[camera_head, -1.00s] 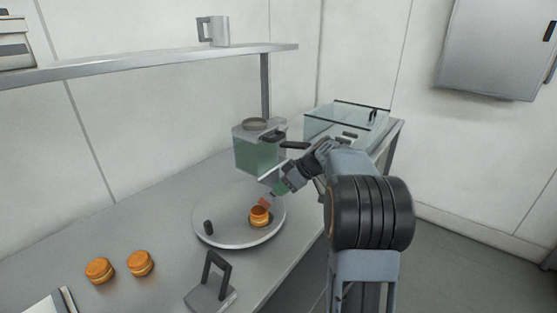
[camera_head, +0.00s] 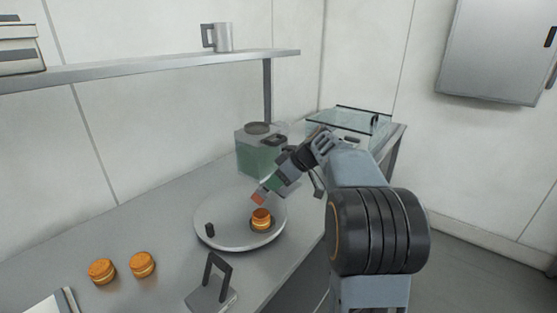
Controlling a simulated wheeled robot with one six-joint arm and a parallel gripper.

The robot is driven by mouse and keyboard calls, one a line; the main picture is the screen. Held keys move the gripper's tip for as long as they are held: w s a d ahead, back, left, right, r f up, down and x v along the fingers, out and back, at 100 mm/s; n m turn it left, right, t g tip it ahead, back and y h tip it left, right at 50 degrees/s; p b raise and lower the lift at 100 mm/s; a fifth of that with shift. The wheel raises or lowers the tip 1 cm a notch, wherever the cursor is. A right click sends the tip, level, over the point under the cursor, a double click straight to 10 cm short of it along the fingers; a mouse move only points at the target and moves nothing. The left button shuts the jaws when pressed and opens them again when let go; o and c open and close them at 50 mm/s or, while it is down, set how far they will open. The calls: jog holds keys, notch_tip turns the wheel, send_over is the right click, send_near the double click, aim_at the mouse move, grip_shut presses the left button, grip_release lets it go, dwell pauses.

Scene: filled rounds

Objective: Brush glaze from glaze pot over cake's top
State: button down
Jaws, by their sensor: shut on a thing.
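A small round orange-brown cake (camera_head: 261,220) stands on a round grey turntable plate (camera_head: 215,237) on the counter. My gripper (camera_head: 278,181) is above and slightly right of the cake. It is shut on a brush with a green handle and a reddish-orange tip (camera_head: 259,198). The tip hangs just above the cake, apart from it as far as I can tell. A greenish see-through container with a round grey lid or ring (camera_head: 257,158) stands behind the plate, partly hidden by my arm. I cannot tell whether it is the glaze pot.
Two similar cakes (camera_head: 101,271) (camera_head: 142,264) sit at the front left. A grey stand with an upright handle (camera_head: 213,290) is in front of the plate. A glass-sided case (camera_head: 350,120) stands at the back right. A shelf (camera_head: 160,65) holding a mug (camera_head: 222,37) runs above the counter.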

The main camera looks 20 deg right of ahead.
jog(key=shift+r+p, duration=0.65)
jog(key=shift+r, duration=0.95)
